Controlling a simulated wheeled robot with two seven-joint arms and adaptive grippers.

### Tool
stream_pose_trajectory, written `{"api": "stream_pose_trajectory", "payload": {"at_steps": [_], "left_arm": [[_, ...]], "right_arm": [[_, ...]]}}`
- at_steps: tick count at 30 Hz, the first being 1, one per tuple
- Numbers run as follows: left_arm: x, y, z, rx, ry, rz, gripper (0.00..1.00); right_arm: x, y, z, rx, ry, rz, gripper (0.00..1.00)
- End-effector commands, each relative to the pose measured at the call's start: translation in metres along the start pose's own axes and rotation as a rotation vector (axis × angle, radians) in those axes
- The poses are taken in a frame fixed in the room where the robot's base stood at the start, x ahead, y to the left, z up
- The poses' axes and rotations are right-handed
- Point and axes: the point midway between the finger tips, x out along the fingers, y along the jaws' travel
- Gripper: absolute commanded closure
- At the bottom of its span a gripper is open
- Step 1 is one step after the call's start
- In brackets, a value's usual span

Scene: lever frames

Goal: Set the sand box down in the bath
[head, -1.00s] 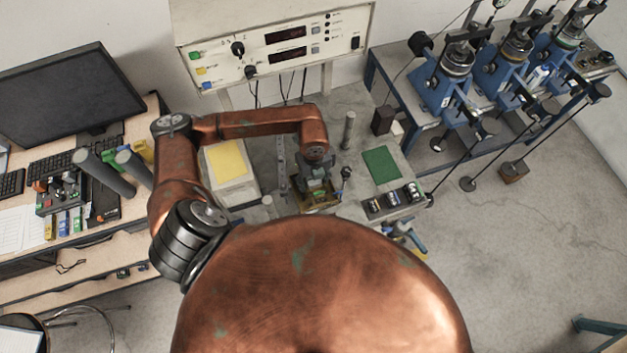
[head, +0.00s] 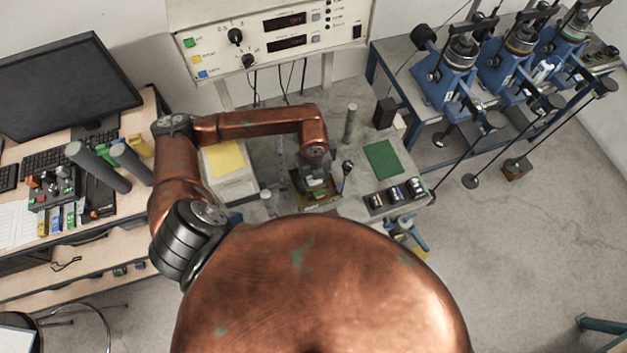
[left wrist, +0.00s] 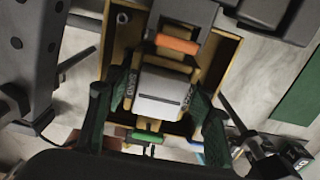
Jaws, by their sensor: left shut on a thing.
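My left gripper (head: 316,186) hangs over the bath (head: 330,202), a brass-coloured open box on the grey bench. In the left wrist view, the green fingers of the left gripper (left wrist: 152,118) stand on both sides of the sand box (left wrist: 165,85). The sand box has a pale grey top with dark lettering on its sides, and the fingers are shut on it. The yellowish walls of the bath (left wrist: 226,60) show around the sand box. I cannot tell whether the sand box touches the bath floor. My right gripper is not in view.
A knobbed lever (head: 346,168) stands just right of the bath. A green mat (head: 383,160) and a black tray of small weights (head: 396,194) lie further right. A pale block with a yellow top (head: 227,160) is at left, and a grey post (head: 351,122) stands behind.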

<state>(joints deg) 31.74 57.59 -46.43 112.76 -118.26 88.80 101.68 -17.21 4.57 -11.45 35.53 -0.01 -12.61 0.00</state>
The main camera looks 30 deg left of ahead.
Motion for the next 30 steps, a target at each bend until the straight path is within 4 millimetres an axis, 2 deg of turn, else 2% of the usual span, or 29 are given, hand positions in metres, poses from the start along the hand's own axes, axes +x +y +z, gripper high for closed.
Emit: {"api": "stream_pose_trajectory", "payload": {"at_steps": [8,9,17,25,30], "left_arm": [[0.002,0.000,-0.001,0.000,0.002,0.001,0.86],[0.002,0.000,-0.001,0.000,0.002,0.001,0.49],[0.002,0.001,-0.001,0.000,0.002,0.002,0.31],[0.002,0.002,-0.001,0.000,0.001,0.004,0.31],[-0.016,0.000,0.000,0.001,0.000,0.001,0.31]], "right_arm": [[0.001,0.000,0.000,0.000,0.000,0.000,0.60],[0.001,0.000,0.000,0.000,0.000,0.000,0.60],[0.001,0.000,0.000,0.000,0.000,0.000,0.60],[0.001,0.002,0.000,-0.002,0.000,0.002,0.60],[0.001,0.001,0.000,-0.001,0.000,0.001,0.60]]}}
